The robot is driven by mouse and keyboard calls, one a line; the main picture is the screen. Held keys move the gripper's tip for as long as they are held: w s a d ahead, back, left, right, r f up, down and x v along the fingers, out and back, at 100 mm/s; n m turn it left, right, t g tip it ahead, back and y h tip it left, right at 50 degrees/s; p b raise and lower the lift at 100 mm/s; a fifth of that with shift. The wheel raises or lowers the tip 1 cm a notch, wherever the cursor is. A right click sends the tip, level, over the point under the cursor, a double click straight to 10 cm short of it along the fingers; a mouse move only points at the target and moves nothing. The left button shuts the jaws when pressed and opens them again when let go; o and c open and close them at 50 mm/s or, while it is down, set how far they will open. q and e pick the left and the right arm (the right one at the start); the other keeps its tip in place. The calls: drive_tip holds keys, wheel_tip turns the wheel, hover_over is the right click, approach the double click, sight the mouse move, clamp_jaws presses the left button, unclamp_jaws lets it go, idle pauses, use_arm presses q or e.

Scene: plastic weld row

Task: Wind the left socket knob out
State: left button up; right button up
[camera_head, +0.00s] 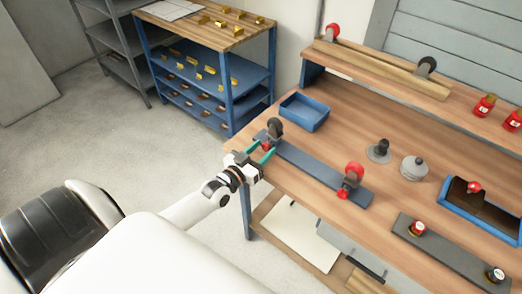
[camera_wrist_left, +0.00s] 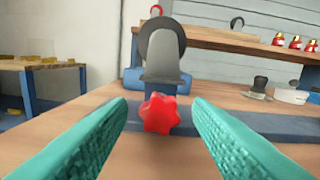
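The left socket (camera_head: 275,127) is a dark round-topped grey fixture at the left end of a grey bar (camera_head: 308,167) on the bench; it stands upright in the left wrist view (camera_wrist_left: 163,48). Its red star-shaped knob (camera_wrist_left: 160,114) faces my left wrist camera, low on the fixture. My left gripper (camera_head: 265,153) is at the front of this socket. In the left wrist view its teal fingers (camera_wrist_left: 160,128) are open on either side of the knob, with gaps visible at both sides. In the head view the fingers partly hide the knob. My right gripper is not in view.
A second socket with a red knob (camera_head: 351,181) stands at the bar's right end. A blue tray (camera_head: 304,112) lies behind the bar. Dark and grey round parts, a blue bin (camera_head: 453,207) and another grey plate (camera_head: 440,252) are to the right. A raised shelf (camera_head: 380,75) runs along the back.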

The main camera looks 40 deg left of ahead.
use_arm(q)
drive_tip(key=s, duration=1.2)
drive_tip(key=shift+a+b, duration=0.35)
drive_tip(key=shift+a, duration=0.1)
drive_tip(key=s+f+g+y, duration=0.1)
drive_tip(key=s+f+g, duration=0.3)
drive_tip(key=f, duration=0.8)
drive_tip(key=s+f+g, duration=0.3)
drive_tip(key=s+f, duration=0.1)
drive_tip(key=f, duration=0.9)
drive_tip(key=s+d+f+m+g, duration=0.1)
drive_tip(key=s+d+f+g, duration=0.4)
drive_tip(key=s+f, duration=0.4)
drive_tip(key=s+d+f+m+g, duration=0.1)
drive_tip(key=s+d+f+g, duration=0.4)
drive_tip(key=s+f, duration=0.4)
drive_tip(key=s, duration=0.5)
drive_tip(key=shift+s+f+m, duration=0.2)
drive_tip(key=shift+f+m, duration=0.15)
drive_tip(key=shift+m, duration=0.05)
